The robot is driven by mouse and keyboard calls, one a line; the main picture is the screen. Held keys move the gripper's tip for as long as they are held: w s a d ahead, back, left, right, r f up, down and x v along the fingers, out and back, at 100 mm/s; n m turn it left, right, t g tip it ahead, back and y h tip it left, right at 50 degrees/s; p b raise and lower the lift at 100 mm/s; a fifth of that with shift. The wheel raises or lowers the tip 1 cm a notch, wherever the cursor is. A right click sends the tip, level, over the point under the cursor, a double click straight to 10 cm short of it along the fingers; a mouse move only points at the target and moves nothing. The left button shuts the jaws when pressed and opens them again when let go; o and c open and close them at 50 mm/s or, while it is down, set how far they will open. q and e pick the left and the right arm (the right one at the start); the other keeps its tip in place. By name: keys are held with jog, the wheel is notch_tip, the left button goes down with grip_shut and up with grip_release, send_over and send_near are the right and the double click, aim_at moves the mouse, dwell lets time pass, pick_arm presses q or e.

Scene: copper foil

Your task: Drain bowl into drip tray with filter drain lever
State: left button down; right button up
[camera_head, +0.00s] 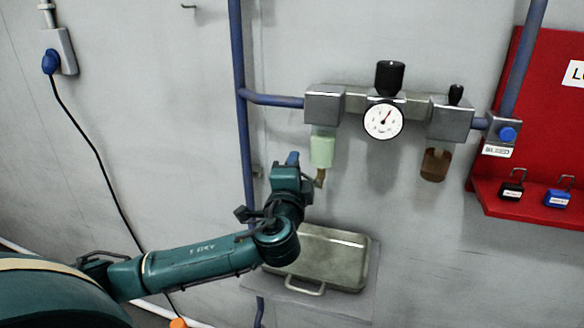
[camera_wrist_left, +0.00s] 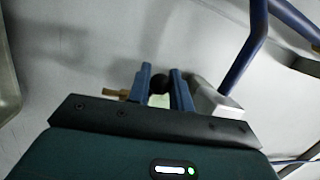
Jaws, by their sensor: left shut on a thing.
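The filter bowl (camera_head: 322,150) is pale green and hangs under the left metal block of the wall unit. A brass drain fitting (camera_head: 320,178) sits at its lower end; a brass piece (camera_wrist_left: 115,94) also shows in the left wrist view. My left gripper (camera_head: 293,158) is just left of the bowl. The grey metal drip tray (camera_head: 345,238), with a front handle, stands below the bowl. My right gripper is not in view.
A gauge (camera_head: 383,120), a black knob (camera_head: 390,76) and a second, brown bowl (camera_head: 435,164) are to the right. A blue pipe (camera_head: 240,120) runs vertically beside my gripper. A red lock board (camera_head: 530,130) is at far right.

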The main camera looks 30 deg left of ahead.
pick_arm(q)
jog(key=shift+d+r+m, duration=0.15)
jog(key=shift+r+m, duration=0.05)
jog(key=shift+m, duration=0.5)
jog(key=c, duration=1.3)
grip_release()
jog(key=b+v, duration=0.2)
jog(key=v, duration=1.1)
jog(key=shift+s, duration=0.15)
